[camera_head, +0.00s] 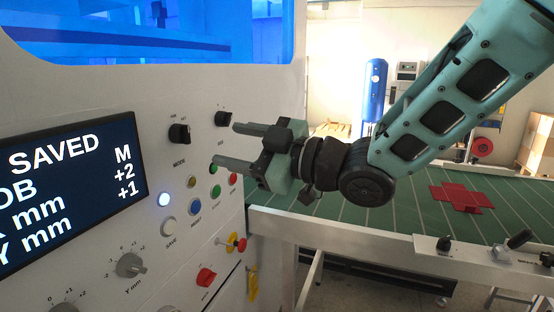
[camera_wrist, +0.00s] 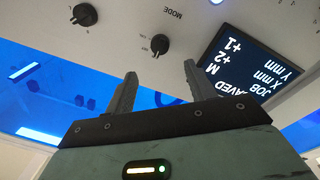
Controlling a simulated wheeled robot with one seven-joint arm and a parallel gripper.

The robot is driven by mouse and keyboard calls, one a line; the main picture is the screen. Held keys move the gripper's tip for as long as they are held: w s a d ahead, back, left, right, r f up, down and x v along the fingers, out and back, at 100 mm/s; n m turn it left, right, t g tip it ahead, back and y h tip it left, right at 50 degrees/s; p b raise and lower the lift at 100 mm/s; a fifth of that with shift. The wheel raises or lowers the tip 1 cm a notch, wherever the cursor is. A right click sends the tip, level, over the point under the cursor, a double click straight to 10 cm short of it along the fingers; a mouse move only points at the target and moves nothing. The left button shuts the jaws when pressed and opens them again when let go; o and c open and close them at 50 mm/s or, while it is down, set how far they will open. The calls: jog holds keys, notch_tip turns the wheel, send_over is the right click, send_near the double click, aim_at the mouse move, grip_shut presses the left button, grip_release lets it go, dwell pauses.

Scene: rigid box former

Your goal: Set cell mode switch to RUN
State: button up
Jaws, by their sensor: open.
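The mode switch (camera_head: 179,134) is a black rotary knob on the white machine panel, with the word MODE under it, right of the display. It also shows in the wrist view (camera_wrist: 159,44), where the picture is turned upside down. Its small position labels are too small to read surely, so I cannot tell its setting. My gripper (camera_head: 225,144) is open and empty, its fingers pointing left toward the panel, apart from the knob. In the wrist view the knob appears between and beyond the fingertips (camera_wrist: 160,78).
A second black knob (camera_head: 223,118) sits right of the mode switch. Below are several coloured buttons, a lit white button (camera_head: 163,199) and a red rotary switch (camera_head: 206,277). The display (camera_head: 68,190) reads SAVED. A green conveyor (camera_head: 340,205) carries a red flat blank (camera_head: 461,197).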

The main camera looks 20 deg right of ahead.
jog(key=b+v, duration=0.4)
jog(key=v, duration=0.3)
jog(key=shift+d, duration=0.15)
jog(key=shift+s, duration=0.1)
